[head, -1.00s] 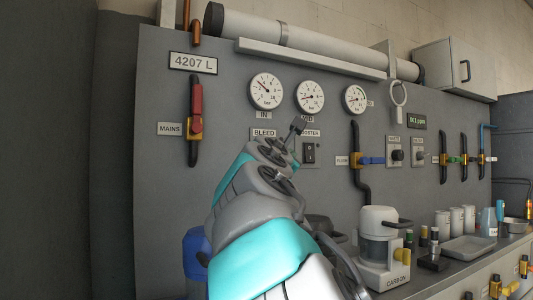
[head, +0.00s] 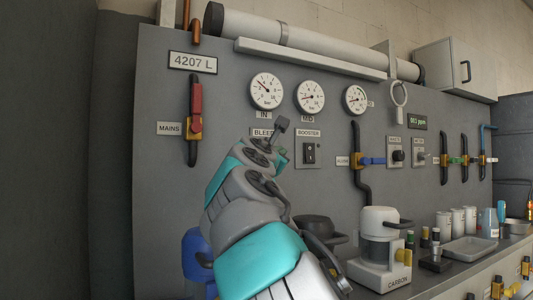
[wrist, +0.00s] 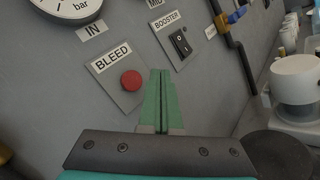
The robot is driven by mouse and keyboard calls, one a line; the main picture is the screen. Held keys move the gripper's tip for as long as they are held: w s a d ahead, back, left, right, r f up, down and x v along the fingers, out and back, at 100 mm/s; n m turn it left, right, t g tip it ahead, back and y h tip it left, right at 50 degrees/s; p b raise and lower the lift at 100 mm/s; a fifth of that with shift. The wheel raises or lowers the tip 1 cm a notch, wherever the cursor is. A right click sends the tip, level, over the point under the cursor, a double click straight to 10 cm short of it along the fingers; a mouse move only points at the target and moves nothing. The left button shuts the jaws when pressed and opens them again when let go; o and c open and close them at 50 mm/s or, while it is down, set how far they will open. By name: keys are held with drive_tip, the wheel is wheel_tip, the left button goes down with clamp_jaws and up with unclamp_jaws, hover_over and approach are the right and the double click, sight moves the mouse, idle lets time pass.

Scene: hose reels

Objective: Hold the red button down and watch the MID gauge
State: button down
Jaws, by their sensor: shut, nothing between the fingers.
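The red button (wrist: 131,80) sits on a grey plate under the BLEED label (wrist: 111,57) in the wrist view. My gripper (wrist: 160,73) is shut and empty, its green fingertips just right of the button and apart from it in the picture; contact with the panel cannot be told. In the head view my gripper (head: 281,126) and arm hide the button below the BLEED label (head: 262,132). The MID gauge (head: 310,97) is the middle of three round white dials, its needle pointing lower left.
The BOOSTER switch (wrist: 181,41) is right of the button. The IN gauge (head: 266,91) and a third gauge (head: 356,99) flank MID. The red MAINS handle (head: 195,110) is at left. A carbon filter unit (head: 380,245) stands on the counter.

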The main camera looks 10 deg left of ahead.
drive_tip(key=shift+w+a+p, duration=0.75)
drive_tip(key=shift+w+p, duration=0.05)
drive_tip(key=shift+w, duration=0.25)
drive_tip(key=shift+w+a+p, duration=0.7)
drive_tip(key=shift+w+p, duration=0.1)
drive_tip(key=shift+w, duration=0.25)
drive_tip(key=shift+w+a+r+p, duration=0.15)
drive_tip(key=shift+w+p, duration=0.1)
drive_tip(key=shift+p, duration=0.45)
drive_tip(key=shift+w+a+p, duration=0.4)
drive_tip(key=shift+w+p, duration=0.15)
drive_tip(key=shift+p, duration=0.25)
idle(2.9)
idle(0.4)
drive_tip(key=shift+s+d+b, duration=0.4)
drive_tip(key=shift+s+d, duration=0.15)
drive_tip(key=shift+s, duration=0.25)
